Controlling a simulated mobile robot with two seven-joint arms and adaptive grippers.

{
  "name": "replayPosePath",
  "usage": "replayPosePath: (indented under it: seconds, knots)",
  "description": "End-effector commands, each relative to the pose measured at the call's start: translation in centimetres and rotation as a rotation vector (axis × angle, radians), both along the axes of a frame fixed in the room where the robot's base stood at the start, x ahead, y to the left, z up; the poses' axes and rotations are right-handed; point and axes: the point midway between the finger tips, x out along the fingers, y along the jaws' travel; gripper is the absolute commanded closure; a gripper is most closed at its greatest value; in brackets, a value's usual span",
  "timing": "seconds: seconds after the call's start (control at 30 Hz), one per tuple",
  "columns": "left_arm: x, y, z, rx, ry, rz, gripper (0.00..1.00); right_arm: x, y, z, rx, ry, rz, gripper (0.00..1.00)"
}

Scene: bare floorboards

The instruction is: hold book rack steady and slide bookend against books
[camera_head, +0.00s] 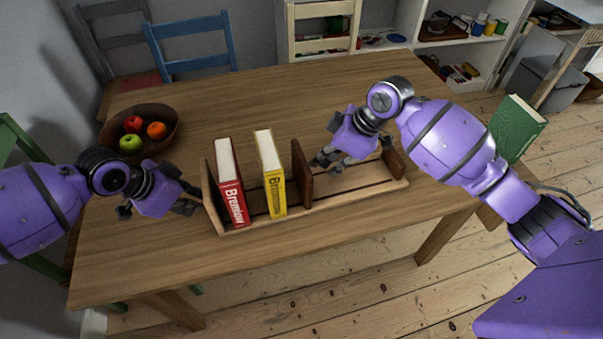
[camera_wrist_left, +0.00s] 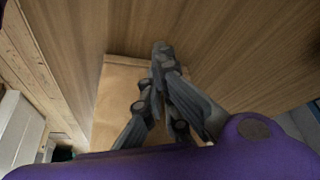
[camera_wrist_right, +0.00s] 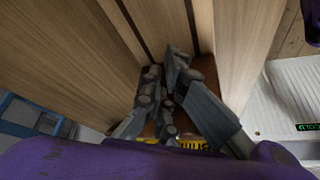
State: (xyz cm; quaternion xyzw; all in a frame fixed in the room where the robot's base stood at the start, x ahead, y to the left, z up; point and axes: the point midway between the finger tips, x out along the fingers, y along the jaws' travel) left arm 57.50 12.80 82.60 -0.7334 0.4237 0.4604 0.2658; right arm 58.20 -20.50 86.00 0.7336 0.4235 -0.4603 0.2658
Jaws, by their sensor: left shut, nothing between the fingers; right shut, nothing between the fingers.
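The wooden book rack (camera_head: 350,200) stands on the table. A red book (camera_head: 231,188) stands upright at its left end, and a yellow book (camera_head: 272,178) stands to its right with a gap between them. The dark brown bookend (camera_head: 302,176) stands right of the yellow book, apart from it; it also shows in the right wrist view (camera_wrist_right: 206,72). My right gripper (camera_head: 326,165) is shut and empty, just right of the bookend; contact is unclear. My left gripper (camera_head: 190,198) is shut and empty beside the rack's left end panel (camera_wrist_left: 118,92), touching or nearly touching it.
A bowl (camera_head: 160,118) of fruit sits at the table's back left. A green book (camera_head: 516,128) stands at the right edge. Chairs stand around the table, including a blue chair (camera_head: 190,65) behind it. The table's (camera_head: 250,95) back middle and front left are clear.

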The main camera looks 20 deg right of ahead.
Motion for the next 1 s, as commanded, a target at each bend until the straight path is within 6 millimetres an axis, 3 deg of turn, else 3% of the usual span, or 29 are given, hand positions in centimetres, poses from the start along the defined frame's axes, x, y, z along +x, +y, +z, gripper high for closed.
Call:
replayPosePath:
  seconds: [1.0]
  knots:
    - [0.0,-0.1,0.0,-0.001,0.000,0.000,1.00,0.0,3.0,0.1,0.004,-0.002,0.002,1.00]
